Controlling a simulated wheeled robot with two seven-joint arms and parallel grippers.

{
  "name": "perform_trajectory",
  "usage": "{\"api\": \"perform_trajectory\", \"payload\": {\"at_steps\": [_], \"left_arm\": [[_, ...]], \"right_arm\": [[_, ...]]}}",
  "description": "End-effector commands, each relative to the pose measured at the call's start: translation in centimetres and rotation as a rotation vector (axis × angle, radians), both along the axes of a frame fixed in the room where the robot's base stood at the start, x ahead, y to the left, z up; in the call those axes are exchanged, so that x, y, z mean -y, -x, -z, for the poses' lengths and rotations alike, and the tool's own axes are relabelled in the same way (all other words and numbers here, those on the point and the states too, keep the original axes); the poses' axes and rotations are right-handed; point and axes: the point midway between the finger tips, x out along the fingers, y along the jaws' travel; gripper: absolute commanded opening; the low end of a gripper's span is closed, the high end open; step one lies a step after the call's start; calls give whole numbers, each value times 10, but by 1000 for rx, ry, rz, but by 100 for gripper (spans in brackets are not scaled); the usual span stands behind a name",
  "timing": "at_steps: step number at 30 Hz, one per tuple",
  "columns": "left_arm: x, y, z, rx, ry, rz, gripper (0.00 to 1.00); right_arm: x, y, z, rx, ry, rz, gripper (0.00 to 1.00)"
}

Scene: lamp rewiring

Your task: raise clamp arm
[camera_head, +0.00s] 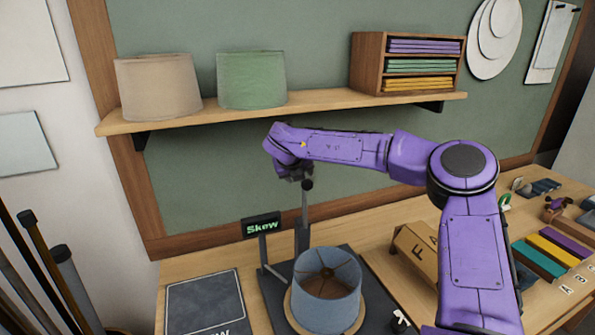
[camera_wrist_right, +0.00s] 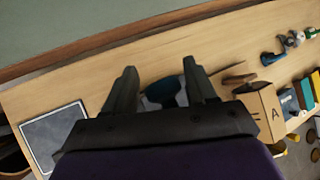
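The clamp arm (camera_head: 303,218) is a grey upright bar with a black ball knob (camera_head: 307,184) at its top. It stands behind the blue-grey lampshade (camera_head: 327,290) on a dark base plate (camera_head: 273,288). My right gripper (camera_head: 295,173) is at the knob's height, close beside it; contact cannot be told. In the right wrist view its two fingers (camera_wrist_right: 160,82) are apart. A dark rounded shape (camera_wrist_right: 163,92) shows between them; I cannot tell whether it is the knob. My left gripper is not in view.
A small sign reading "Skew" (camera_head: 262,226) stands left of the clamp arm. A dark mat (camera_head: 205,303) lies at the left. A shelf (camera_head: 300,107) with two shades hangs above my right arm.

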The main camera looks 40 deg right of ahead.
Motion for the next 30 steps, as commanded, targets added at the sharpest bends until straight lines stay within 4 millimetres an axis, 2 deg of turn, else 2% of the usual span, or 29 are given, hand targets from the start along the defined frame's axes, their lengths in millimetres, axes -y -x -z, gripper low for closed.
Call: {"api": "perform_trajectory", "payload": {"at_steps": [8,15,21,30], "left_arm": [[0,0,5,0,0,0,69],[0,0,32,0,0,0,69],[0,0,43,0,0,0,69],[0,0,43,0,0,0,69]], "right_arm": [[-5,0,-8,11,4,-5,56],[-35,21,-44,10,5,-4,56],[-54,34,-71,5,1,-2,56],[-57,37,-79,3,0,-2,56]]}}
